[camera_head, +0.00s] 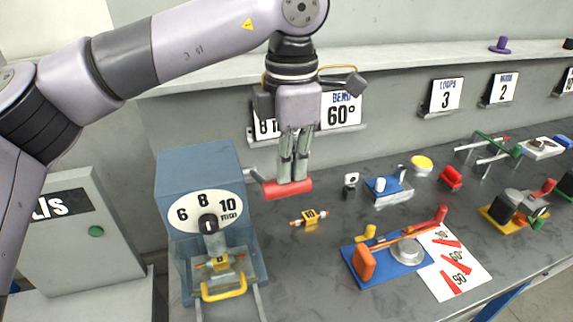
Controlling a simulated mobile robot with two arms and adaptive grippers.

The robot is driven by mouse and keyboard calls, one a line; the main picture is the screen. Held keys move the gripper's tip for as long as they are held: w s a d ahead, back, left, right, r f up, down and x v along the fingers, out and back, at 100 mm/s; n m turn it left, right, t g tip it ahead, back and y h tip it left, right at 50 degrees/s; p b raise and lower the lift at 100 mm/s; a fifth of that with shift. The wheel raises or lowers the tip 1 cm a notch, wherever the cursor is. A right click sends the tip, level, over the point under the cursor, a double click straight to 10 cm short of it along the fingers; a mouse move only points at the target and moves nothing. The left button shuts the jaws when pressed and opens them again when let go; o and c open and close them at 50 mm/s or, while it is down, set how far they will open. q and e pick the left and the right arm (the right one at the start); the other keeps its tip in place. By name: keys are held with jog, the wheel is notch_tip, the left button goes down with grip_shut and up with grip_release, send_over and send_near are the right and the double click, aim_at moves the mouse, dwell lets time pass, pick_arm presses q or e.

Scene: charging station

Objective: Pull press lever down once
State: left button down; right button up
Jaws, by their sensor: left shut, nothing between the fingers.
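The press is a blue-grey box (185,165) at the left end of the table, with a white dial marked 6, 8, 10 mm (230,205). Its lever sticks out from the right side and ends in a red handle (287,189). My left gripper (293,178) comes in from above, shut, with its fingertips at the top of the red handle. I cannot tell whether they touch it. A small yellow block with orange ends (221,264) sits in the press behind a yellow drawer handle (224,289). My right gripper is not in view.
A yellow block marked 10 (310,217) lies right of the lever. A bend sign (342,110) hangs on the wall behind my gripper. Other fixtures fill the right side.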

pick_arm(q)
jog(key=shift+w+a+r+p, duration=0.1)
jog(key=shift+w+r+p, duration=0.3)
jog(key=shift+r, duration=0.3)
notch_tip(320, 180, up, 6)
jog(key=p, duration=0.4)
